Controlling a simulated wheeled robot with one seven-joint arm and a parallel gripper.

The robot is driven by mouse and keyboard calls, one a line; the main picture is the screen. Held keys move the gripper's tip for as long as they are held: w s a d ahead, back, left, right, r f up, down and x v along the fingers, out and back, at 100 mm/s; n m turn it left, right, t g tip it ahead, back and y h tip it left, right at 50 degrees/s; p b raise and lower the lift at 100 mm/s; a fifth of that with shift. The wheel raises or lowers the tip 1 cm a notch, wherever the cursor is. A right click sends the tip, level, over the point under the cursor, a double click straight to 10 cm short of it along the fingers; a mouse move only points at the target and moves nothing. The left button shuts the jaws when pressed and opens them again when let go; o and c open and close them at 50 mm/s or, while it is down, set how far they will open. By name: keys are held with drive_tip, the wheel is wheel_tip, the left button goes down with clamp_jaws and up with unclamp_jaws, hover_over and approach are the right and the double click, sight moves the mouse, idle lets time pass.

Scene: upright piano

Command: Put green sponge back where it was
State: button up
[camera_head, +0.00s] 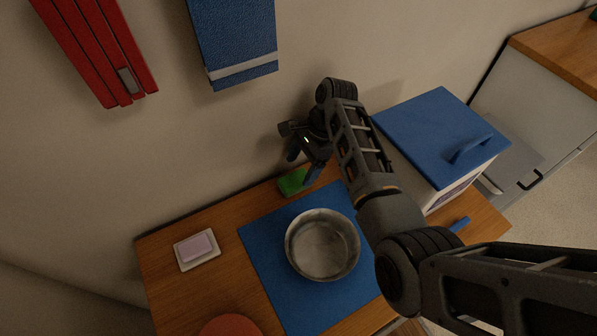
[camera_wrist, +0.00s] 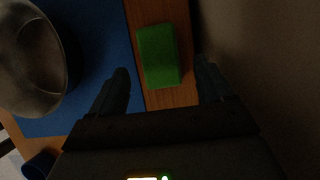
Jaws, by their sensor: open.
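The green sponge (camera_head: 292,182) lies on the wooden counter near the wall, at the back edge of the blue mat (camera_head: 268,248). It also shows in the wrist view (camera_wrist: 158,55), upper middle, partly beside the blue mat. My gripper (camera_head: 302,170) is at the sponge, above it. In the wrist view my gripper (camera_wrist: 163,82) has its two fingers apart, one on each side of the sponge's near end. The fingers do not appear to touch it. Part of the sponge is hidden by my gripper in the head view.
A metal bowl (camera_head: 322,245) stands on the mat. A pink soap on a white dish (camera_head: 196,249) is at the left. A blue-lidded box (camera_head: 440,135) stands right of my arm. The wall is close behind my gripper. Red and blue cloths hang above.

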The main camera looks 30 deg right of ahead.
drive_tip(key=v, duration=0.8)
